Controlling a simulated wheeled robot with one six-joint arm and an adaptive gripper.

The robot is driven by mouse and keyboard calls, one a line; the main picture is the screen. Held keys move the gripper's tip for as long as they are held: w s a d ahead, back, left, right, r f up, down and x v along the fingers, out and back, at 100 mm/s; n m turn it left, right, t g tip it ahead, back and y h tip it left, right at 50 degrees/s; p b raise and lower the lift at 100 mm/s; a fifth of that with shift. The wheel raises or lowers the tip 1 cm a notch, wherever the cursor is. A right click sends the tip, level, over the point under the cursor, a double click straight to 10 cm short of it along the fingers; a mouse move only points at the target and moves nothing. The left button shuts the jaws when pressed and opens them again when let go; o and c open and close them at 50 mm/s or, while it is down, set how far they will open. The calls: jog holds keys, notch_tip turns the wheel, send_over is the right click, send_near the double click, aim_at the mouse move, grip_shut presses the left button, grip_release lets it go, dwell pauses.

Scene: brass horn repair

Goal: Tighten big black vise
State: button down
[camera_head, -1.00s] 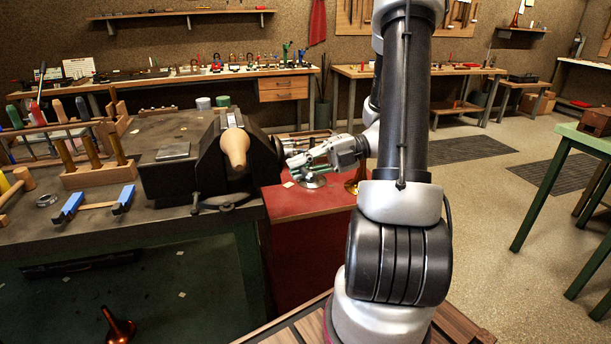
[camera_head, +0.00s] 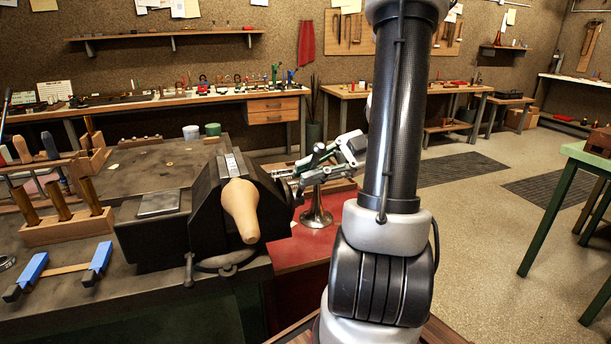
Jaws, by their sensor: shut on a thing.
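The big black vise (camera_head: 208,215) stands at the right end of the dark workbench. A pale wooden rounded form (camera_head: 241,210) sits at its jaws and points toward me. The exact contact between the fingers and the bar is small and partly hidden. How far the vise jaws are closed on the wooden form is hard to tell.
A metal bell-shaped piece (camera_head: 316,214) stands on the red surface (camera_head: 300,246) just below my gripper. The workbench (camera_head: 150,294) also holds a wooden block with brass rods (camera_head: 65,229) and a blue-ended clamp (camera_head: 98,262). Open floor lies to the right.

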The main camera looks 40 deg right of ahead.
jog(key=shift+w+d, duration=0.15)
jog(key=shift+w, duration=0.05)
dwell(0.4)
jog(key=c, duration=1.5)
grip_release()
jog(key=shift+d, duration=0.1)
jog(key=shift+o, duration=0.2)
